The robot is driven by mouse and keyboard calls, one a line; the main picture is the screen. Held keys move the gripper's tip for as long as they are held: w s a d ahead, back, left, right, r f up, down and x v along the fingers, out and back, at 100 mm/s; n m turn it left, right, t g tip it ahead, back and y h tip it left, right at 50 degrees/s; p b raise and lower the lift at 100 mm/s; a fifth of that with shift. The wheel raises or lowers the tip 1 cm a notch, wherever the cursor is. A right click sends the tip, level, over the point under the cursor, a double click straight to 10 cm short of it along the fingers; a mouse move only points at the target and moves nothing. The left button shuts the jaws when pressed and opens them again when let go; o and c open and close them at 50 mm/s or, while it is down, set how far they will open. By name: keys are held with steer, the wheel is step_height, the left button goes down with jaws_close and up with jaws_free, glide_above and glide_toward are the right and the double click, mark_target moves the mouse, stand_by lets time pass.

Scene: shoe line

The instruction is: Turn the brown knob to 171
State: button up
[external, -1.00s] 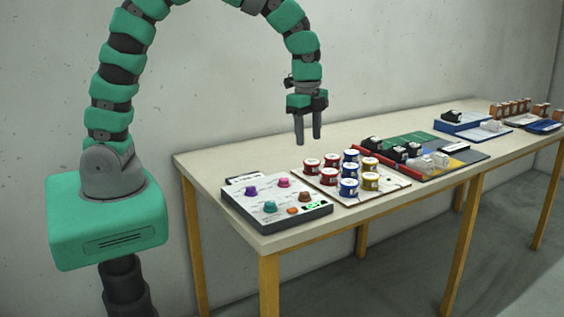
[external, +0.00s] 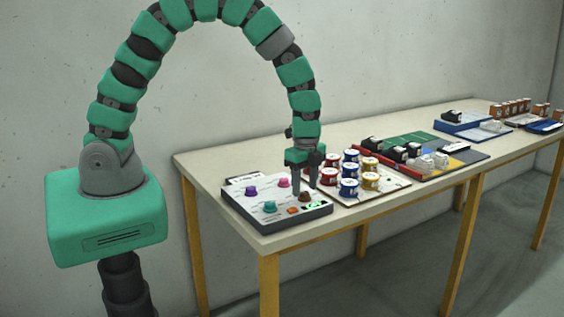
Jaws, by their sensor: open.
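The control panel (external: 262,218) lies on the near left end of the table. Its brown knob (external: 306,196) shows on the right side of the panel, below my gripper. My gripper (external: 304,189) points straight down over that side of the panel, with its fingers apart and nothing visible between them. The fingertips are close to the brown knob; I cannot tell whether they touch it. A lit green display (external: 315,206) sits in front of the knob. Its number is too small to read.
The panel also carries a purple knob (external: 251,190), a pink knob (external: 283,182), a teal knob (external: 270,206) and an orange button (external: 293,210). A board with several red, blue and yellow cans (external: 349,187) stands close on the right. More boards lie farther along the table.

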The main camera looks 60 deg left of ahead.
steer(key=shift+f, duration=0.6)
steer(key=c, duration=1)
